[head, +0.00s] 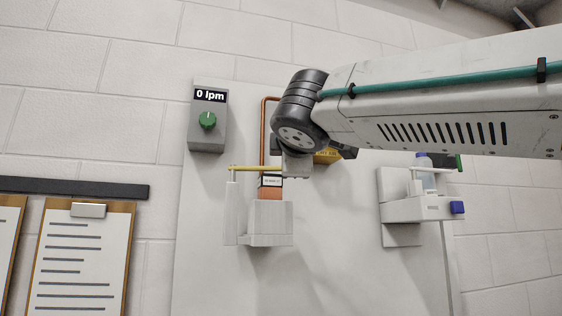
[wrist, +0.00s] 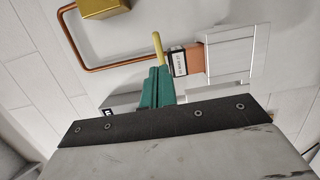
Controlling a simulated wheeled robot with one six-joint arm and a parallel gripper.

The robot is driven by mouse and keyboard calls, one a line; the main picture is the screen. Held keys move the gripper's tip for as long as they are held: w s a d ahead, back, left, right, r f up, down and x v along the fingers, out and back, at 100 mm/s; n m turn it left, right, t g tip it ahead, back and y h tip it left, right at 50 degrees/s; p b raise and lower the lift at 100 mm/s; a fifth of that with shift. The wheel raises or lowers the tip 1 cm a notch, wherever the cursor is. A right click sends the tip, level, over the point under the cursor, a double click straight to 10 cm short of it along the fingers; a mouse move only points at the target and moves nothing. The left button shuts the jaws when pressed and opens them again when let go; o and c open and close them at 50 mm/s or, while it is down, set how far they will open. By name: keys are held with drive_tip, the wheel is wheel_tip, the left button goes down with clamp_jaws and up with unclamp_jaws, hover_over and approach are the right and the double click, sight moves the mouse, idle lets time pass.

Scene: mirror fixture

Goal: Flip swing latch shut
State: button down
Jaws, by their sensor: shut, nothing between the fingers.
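A white fixture (head: 268,222) stands out from the wall panel, with a copper-coloured block and a black-and-white label (head: 270,181) on top. A thin yellow bar (head: 250,168), perhaps the latch handle, lies level across its top, above a pale upright plate (head: 231,210) at the left. In the wrist view the yellow bar (wrist: 158,46) shows just past the tips of my gripper (wrist: 160,72), beside the labelled copper block (wrist: 188,61) and white fixture (wrist: 228,54). My green fingers are shut and empty; contact with the bar cannot be told. In the head view my arm's end hides the fingers.
A grey box with a green knob and "0 lpm" display (head: 207,118) is at upper left. A copper pipe (head: 264,125) runs behind the fixture. A white bracket with a bottle (head: 420,207) is at right. Clipboards (head: 85,255) hang at left.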

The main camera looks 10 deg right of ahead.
drive_tip(key=s+d, duration=0.4)
drive_tip(key=s, duration=0.3)
drive_tip(key=shift+s+d, duration=0.15)
drive_tip(key=shift+d, duration=0.25)
wheel_tip(320, 180, down, 24)
drive_tip(key=s+d+m+g, duration=0.2)
drive_tip(key=s+m+g, duration=0.1)
drive_tip(key=m+g, duration=0.45)
drive_tip(key=s+d+f+m+g+y, duration=0.1)
drive_tip(key=s+f+m+g, duration=0.2)
drive_tip(key=s+f, duration=0.2)
drive_tip(key=s+d+f+m+g+y, duration=0.1)
drive_tip(key=s+f, duration=0.4)
drive_tip(key=f, duration=0.7)
drive_tip(key=s+d+f+m+g+y, duration=0.1)
drive_tip(key=s+d+f+m+g, duration=0.1)
drive_tip(key=s+f+m+g, duration=0.3)
drive_tip(key=shift+s+d+f, duration=0.25)
drive_tip(key=shift+s+f, duration=0.25)
drive_tip(key=shift+f, duration=1.3)
